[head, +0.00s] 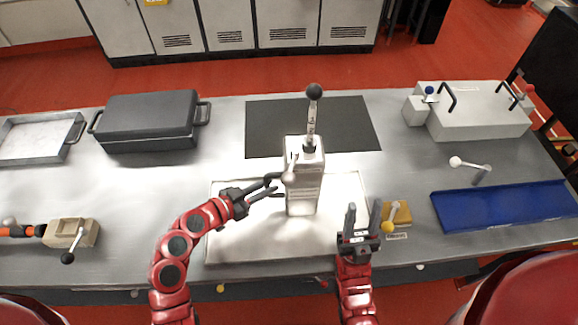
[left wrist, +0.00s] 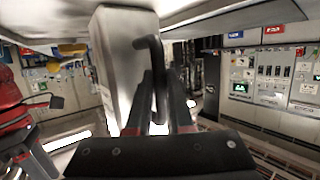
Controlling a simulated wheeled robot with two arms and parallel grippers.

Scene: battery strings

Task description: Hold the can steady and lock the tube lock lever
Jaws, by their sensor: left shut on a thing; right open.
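The can (head: 304,190), a tall pale box-shaped canister, stands upright on a light tray (head: 235,250) in the middle of the bench. A tube with a black ball knob (head: 314,91) rises from its top. A small pale lever with a round end (head: 289,176) shows at the can's upper left edge; I cannot tell its lock state. My left gripper (head: 266,187) is at the can's left side, shut on its dark handle (left wrist: 150,48); the fingers partly hide the handle. My right gripper (head: 362,217) is open and empty, fingers up, in front and right of the can.
A dark mat (head: 350,115) lies behind the can. A yellow block with a knob (head: 398,214) sits close right of my right gripper. A blue tray (head: 505,205) and grey box (head: 480,115) are at right, a dark case (head: 148,120) at left.

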